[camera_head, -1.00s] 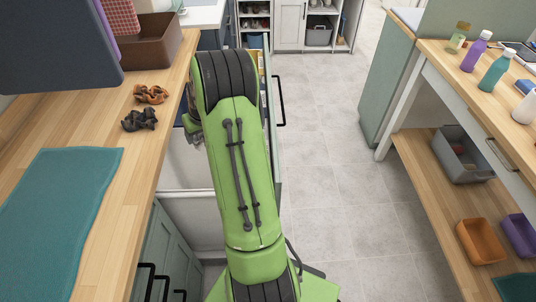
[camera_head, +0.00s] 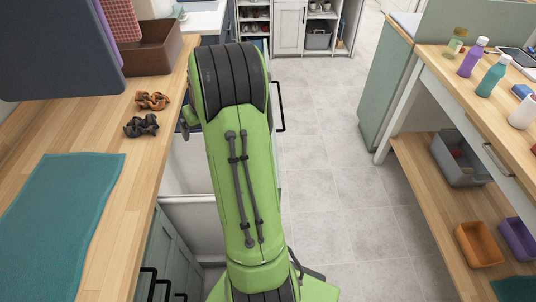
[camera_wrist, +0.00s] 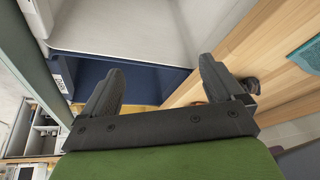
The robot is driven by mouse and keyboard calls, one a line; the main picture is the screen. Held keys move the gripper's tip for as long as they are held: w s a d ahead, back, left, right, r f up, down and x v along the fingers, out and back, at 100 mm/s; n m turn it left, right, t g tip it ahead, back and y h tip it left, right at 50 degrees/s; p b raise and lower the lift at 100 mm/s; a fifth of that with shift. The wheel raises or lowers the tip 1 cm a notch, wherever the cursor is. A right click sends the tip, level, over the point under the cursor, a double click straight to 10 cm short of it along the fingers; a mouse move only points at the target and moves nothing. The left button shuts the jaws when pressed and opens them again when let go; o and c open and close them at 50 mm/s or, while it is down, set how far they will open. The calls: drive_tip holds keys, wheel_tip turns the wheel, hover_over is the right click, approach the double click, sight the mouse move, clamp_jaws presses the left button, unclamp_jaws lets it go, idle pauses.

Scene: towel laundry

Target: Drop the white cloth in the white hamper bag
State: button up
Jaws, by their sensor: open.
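My gripper (camera_wrist: 160,68) shows in the wrist view, open, with nothing between its fingers. Beyond the fingers is a pull-out with a dark blue compartment (camera_wrist: 135,80) and a pale one beside it, which looks like the white hamper bag (camera_wrist: 135,25). The fingers appear in front of the blue compartment's edge; their height above it is unclear. In the head view, part of the white bag (camera_head: 184,180) shows left of my arm, and my arm hides the rest and my gripper. I cannot make out a separate white cloth in either view.
The left wooden counter (camera_head: 120,190) holds a teal towel (camera_head: 65,215), black (camera_head: 141,125) and brown (camera_head: 153,100) crumpled items and a brown bin (camera_head: 150,50). The right bench (camera_head: 510,92) carries bottles, with bins on its shelf. Grey floor (camera_head: 330,190) between is clear.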

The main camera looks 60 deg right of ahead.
drive_tip(key=p+v, duration=0.1)
drive_tip(key=v, duration=0.7)
drive_tip(key=shift+r, duration=0.15)
